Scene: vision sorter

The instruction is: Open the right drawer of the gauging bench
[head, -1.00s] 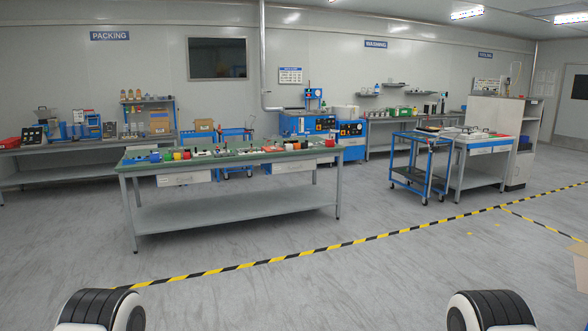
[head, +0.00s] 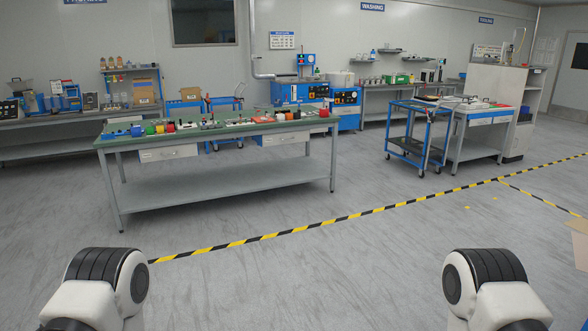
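A long bench with a green top (head: 165,142) and grey legs stands left of centre in the head view, a few steps ahead of me. It has two pale drawers under its top, a left drawer (head: 168,153) and a right drawer (head: 284,139). Both look shut. No label on it is readable, so I cannot confirm that it is the gauging bench. My two arms show only as white and black links at the bottom left and bottom right. Neither gripper is in view.
Several small coloured parts stand along the green top. A blue trolley (head: 407,145) and another bench with drawers (head: 485,130) stand at the right. A yellow and black floor line (head: 330,222) crosses the open grey floor before me. A cardboard box (head: 577,240) is at the right edge.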

